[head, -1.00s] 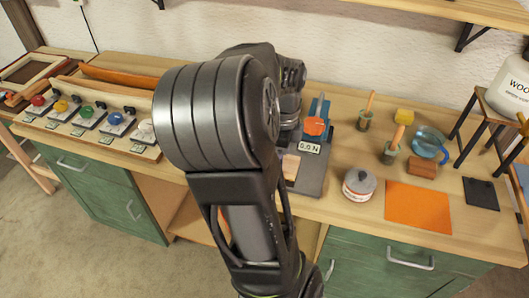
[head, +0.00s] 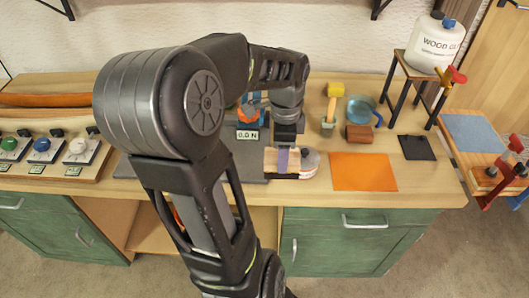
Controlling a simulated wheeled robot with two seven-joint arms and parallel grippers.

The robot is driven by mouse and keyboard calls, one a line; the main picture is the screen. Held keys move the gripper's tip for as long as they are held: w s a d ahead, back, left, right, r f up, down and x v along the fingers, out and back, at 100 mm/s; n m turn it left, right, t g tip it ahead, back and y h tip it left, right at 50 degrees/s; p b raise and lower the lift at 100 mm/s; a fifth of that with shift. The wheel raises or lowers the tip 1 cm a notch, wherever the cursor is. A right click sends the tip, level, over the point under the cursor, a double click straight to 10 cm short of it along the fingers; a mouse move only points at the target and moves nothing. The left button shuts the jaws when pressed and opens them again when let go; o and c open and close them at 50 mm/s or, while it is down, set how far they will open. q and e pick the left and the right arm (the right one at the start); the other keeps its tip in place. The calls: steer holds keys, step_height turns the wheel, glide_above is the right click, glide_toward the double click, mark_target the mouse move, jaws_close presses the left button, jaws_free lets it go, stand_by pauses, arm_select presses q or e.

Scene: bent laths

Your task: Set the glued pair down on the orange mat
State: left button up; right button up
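The orange mat (head: 363,172) lies flat and bare on the bench, right of the middle. My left gripper (head: 284,160) points down left of the mat. It appears shut on a pale wooden piece, the glued pair (head: 272,161). The pair is held in front of the grey-lidded tin (head: 312,157), to the left of the mat and apart from it. The fingers cover the pair's middle, and its height above the bench is hard to tell. My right gripper is out of view.
The force display (head: 247,134) and press stand left, partly behind my arm. A stool (head: 405,95) bears a glue bottle.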

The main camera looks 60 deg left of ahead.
arm_select(q)
steer(key=w+d+f+p, duration=0.1)
steer(key=w+d, duration=0.3)
steer(key=w, duration=0.9)
steer(key=w+d+f+p, duration=0.1)
steer(key=w+d, duration=0.3)
steer(key=w, duration=0.9)
steer(key=f+b, duration=0.1)
steer(key=f, duration=0.1)
steer(key=f+b, duration=0.3)
steer(key=f, duration=0.1)
steer(key=shift+w+a+f, duration=0.15)
steer(key=shift+w+a, duration=0.1)
steer(key=shift+w, duration=0.05)
steer(key=shift+f+b, duration=0.5)
steer(key=shift+f, duration=0.1)
steer(key=shift+f+b, duration=0.4)
steer(key=shift+f, duration=0.2)
steer(key=o, duration=1.5)
